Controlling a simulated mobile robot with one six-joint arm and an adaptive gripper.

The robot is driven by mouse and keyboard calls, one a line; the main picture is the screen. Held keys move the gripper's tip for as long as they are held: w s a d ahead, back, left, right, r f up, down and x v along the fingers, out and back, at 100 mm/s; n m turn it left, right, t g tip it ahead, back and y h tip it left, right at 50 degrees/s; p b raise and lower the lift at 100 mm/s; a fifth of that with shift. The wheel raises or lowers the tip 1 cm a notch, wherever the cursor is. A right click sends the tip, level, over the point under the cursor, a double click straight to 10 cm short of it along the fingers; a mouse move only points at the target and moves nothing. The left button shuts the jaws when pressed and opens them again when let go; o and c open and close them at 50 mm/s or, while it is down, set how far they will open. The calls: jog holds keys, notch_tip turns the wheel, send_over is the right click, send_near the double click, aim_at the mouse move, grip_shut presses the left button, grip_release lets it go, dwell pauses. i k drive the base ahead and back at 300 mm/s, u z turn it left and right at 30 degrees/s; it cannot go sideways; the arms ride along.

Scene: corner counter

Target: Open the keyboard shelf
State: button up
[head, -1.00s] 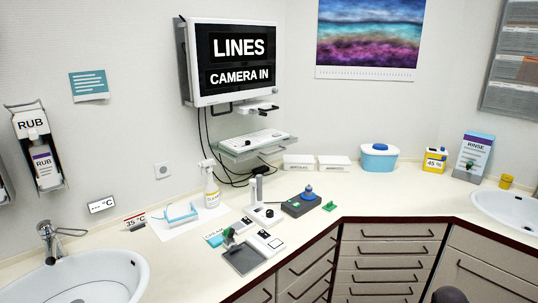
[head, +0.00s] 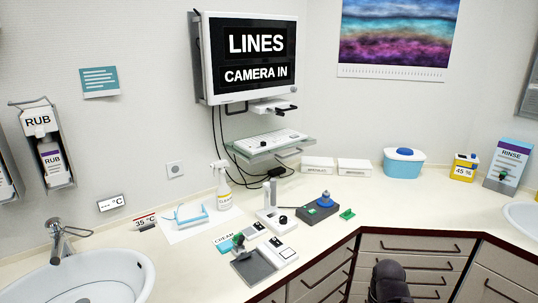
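The keyboard shelf (head: 300,146) is a glass-like plate on the wall below the monitor, with a white keyboard (head: 270,138) lying on it. A dark bar-like handle (head: 290,153) shows under its front right edge. The frames do not make clear how far the shelf is pulled out. A dark rounded part at the bottom edge, right of centre, seems to be my arm. No gripper fingers show, and nothing of mine touches the shelf.
The monitor (head: 249,60) and a small white unit (head: 272,106) with a dark handle are above the shelf. A spray bottle (head: 223,188), a white stand (head: 274,212) and a grey device with a blue knob (head: 318,209) stand on the counter below. Cables hang left of the shelf.

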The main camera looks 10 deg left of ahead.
aim_at(252, 146)
jog(key=u, duration=0.45)
jog(key=i, duration=1.3)
jog(key=z, duration=0.3)
